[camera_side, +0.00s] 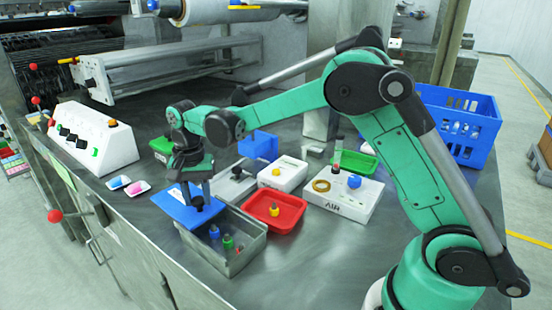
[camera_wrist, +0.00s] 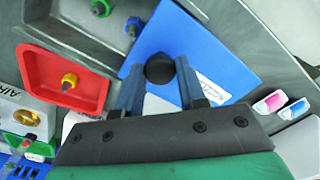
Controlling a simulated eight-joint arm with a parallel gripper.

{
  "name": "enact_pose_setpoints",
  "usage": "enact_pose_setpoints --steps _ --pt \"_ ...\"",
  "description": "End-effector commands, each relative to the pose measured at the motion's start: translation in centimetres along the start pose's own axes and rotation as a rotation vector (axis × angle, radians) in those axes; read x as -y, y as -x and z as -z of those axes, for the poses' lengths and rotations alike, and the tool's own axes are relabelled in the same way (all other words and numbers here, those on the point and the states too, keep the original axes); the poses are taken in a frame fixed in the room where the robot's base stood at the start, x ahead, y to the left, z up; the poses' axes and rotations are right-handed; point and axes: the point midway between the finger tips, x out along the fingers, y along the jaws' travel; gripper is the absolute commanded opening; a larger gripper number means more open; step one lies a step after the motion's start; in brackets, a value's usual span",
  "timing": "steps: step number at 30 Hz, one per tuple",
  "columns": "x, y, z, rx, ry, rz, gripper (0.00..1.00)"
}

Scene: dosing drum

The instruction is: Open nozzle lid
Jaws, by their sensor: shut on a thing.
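The nozzle lid is a flat blue plate (camera_side: 178,211) with a black round knob (camera_wrist: 160,69) on top. My gripper (camera_side: 197,199) is shut on the knob, with one finger on each side of it in the wrist view (camera_wrist: 158,80). The lid lies over the far left end of an open metal box (camera_side: 246,254), and also shows in the wrist view (camera_wrist: 222,62). I cannot tell whether the lid touches the box rim.
A red tray (camera_side: 289,220) with a yellow nozzle stands right of the box. A white AIR unit (camera_side: 343,203) is farther right. Pink and blue sample dishes (camera_side: 127,186) and a white control panel (camera_side: 97,142) lie left. A blue crate (camera_side: 462,125) stands at far right.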

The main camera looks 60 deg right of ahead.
Motion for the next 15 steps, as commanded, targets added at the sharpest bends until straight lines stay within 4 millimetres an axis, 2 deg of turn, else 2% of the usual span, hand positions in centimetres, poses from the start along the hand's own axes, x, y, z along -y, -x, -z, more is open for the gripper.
enact_pose_setpoints --steps 15 --pt "0.4 0.01 0.4 0.0 0.0 0.0 0.0"
